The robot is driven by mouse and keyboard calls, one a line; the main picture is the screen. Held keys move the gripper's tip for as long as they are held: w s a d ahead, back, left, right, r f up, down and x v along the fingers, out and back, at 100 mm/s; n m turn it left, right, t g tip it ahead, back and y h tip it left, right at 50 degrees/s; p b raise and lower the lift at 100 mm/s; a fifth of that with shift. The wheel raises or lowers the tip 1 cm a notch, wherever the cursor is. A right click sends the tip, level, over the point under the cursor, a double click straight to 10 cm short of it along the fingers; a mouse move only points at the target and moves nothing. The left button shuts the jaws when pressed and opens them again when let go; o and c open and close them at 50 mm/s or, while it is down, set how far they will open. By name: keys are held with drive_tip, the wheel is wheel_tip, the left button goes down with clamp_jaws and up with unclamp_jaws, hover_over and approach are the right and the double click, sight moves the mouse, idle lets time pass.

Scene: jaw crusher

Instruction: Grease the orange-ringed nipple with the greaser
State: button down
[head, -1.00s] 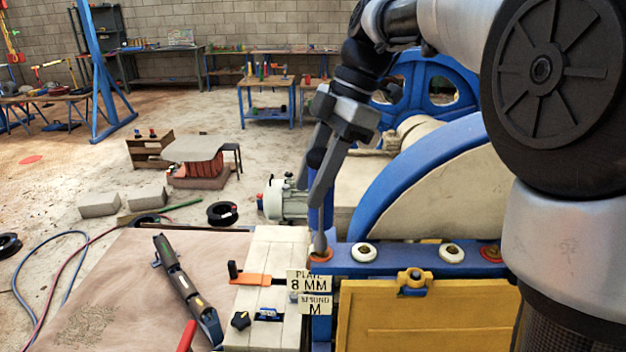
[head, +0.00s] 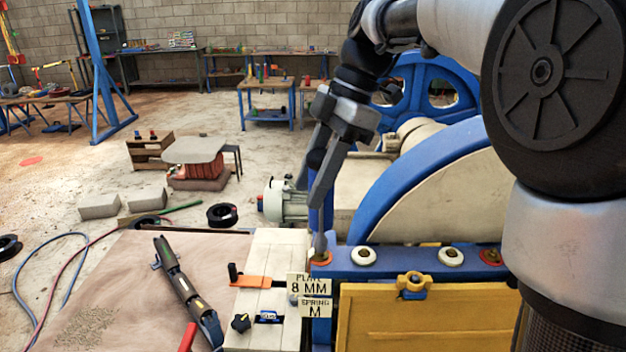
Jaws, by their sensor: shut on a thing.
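My gripper (head: 312,190) points down at the left end of the blue frame rail, shut on the greaser. The greaser is mostly hidden by the fingers; its narrow grey nozzle (head: 320,242) shows below them. The nozzle tip is at the left orange-ringed nipple (head: 320,258) and appears to touch it, though exact seating cannot be told. Two white-ringed nipples (head: 364,256) (head: 451,257) sit farther right on the same rail.
A yellow panel (head: 430,320) and plates reading 8 MM and SPRING M (head: 312,285) are below the rail. A blue-rimmed flywheel (head: 440,190) rises behind. A brown table (head: 120,280) at left holds a dark elongated tool (head: 185,285). An orange-handled clamp (head: 258,282) is near the gripper.

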sight(313, 155)
drive_tip(key=shift+f+b, duration=0.4)
drive_tip(key=shift+f, duration=0.15)
drive_tip(key=shift+r, duration=0.15)
drive_tip(key=shift+r+p, duration=0.7)
drive_tip(key=shift+f+b, duration=0.55)
drive_tip(key=shift+f, duration=0.15)
idle(1.1)
drive_tip(key=shift+r+p, duration=0.6)
drive_tip(key=shift+r, duration=0.2)
drive_tip(key=shift+r+p, duration=2.5)
drive_tip(key=shift+r, duration=0.4)
